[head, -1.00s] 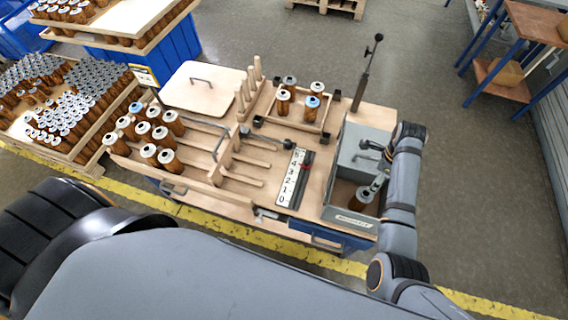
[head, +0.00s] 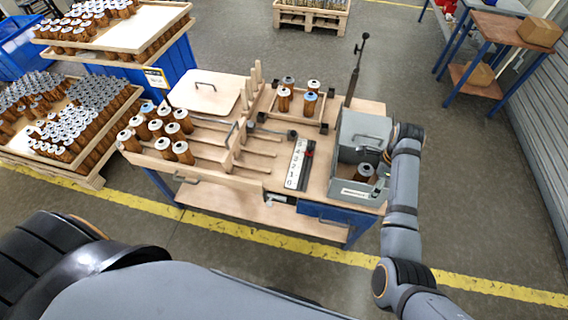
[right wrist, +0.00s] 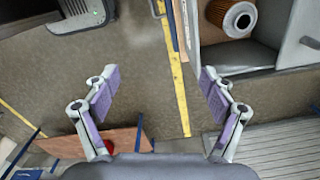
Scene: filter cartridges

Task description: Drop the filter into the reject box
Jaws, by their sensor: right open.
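The grey reject box (head: 352,191) stands at the right end of the workbench, with a lid-like grey panel over its far part and an open near compartment. A brown filter with a pale ring-shaped top (head: 364,171) is inside that compartment. In the right wrist view, the filter (right wrist: 239,18) is at the upper right, against the grey box walls. My right gripper (right wrist: 158,88) is open, with nothing between its fingers, and is apart from the filter. In the head view it is by the box's right side, partly hidden by my arm. My left gripper is not in view.
Several filters (head: 182,152) stand in wooden lanes at the bench's left. A small wooden tray (head: 296,115) holds a few more. A numbered scale (head: 297,165) lies left of the box. A thin dark post (head: 356,70) rises behind it.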

